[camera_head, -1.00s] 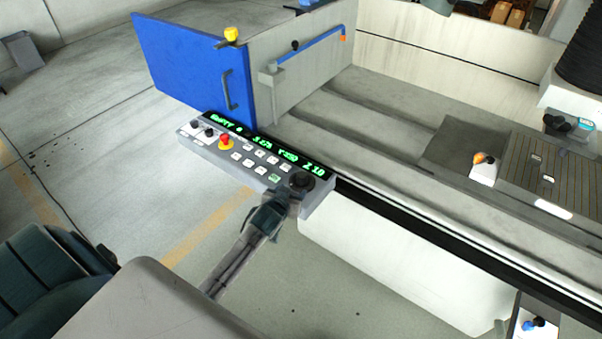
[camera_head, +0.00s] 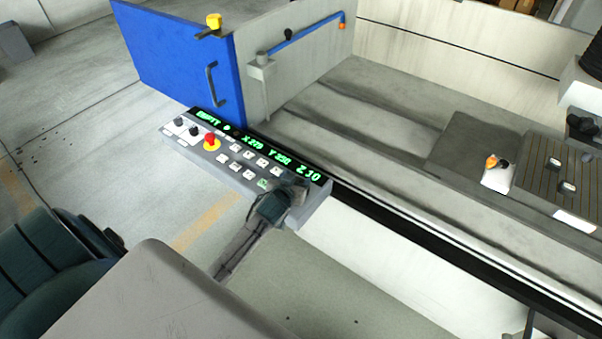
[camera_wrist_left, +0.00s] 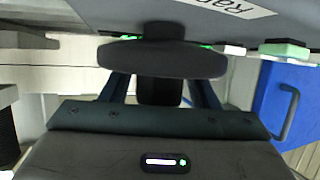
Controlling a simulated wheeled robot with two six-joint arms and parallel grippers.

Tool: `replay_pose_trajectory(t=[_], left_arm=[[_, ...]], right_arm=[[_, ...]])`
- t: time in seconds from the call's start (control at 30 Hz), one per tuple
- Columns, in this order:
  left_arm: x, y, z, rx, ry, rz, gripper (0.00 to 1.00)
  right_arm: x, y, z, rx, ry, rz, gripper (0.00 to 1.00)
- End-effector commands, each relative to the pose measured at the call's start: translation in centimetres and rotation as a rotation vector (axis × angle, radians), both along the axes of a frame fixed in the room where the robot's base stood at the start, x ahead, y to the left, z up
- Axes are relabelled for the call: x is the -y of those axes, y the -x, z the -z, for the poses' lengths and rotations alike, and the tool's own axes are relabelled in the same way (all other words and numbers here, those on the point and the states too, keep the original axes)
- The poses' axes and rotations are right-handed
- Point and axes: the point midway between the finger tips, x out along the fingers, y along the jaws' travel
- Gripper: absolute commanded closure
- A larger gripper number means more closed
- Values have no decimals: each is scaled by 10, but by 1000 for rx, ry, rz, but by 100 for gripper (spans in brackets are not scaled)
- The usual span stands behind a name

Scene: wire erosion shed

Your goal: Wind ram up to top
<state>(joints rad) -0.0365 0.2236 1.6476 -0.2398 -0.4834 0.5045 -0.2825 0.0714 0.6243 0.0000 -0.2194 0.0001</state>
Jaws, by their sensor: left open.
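The grey control panel (camera_head: 245,170) has green display text, including what looks like "Z 10", white buttons and a red stop button on a yellow ring. My left gripper (camera_head: 275,205) is at the panel's near right end and hides most of the black knob there. In the left wrist view the knob (camera_wrist_left: 160,59) is a wide dark disc on a short stem. My left gripper (camera_wrist_left: 160,88) is open, with one finger on each side of the stem; contact cannot be told. The dark ram bellows (camera_head: 594,62) is cut off at the upper right. My right gripper is not seen.
A blue door (camera_head: 180,65) with a handle stands behind the panel. A pale tank (camera_head: 400,95) with a grey slatted table (camera_head: 560,180) fills the right side. A small white box (camera_head: 497,178) with an orange knob sits by the table. Open floor lies left.

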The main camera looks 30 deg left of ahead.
Motion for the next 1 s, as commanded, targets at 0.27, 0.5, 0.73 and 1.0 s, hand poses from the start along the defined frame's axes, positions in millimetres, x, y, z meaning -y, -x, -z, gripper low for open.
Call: replay_pose_trajectory(t=[0.27, 0.5, 0.73, 1.0], left_arm=[[0, 1, 1, -2, 0, -1, 47], [0, 1, 1, -2, 1, -1, 90], [0, 0, 3, -2, 2, -18, 90], [-1, 0, 6, 1, 3, -143, 90]], right_arm=[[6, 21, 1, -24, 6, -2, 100], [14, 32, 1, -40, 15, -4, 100], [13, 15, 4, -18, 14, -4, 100], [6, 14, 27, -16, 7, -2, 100]])
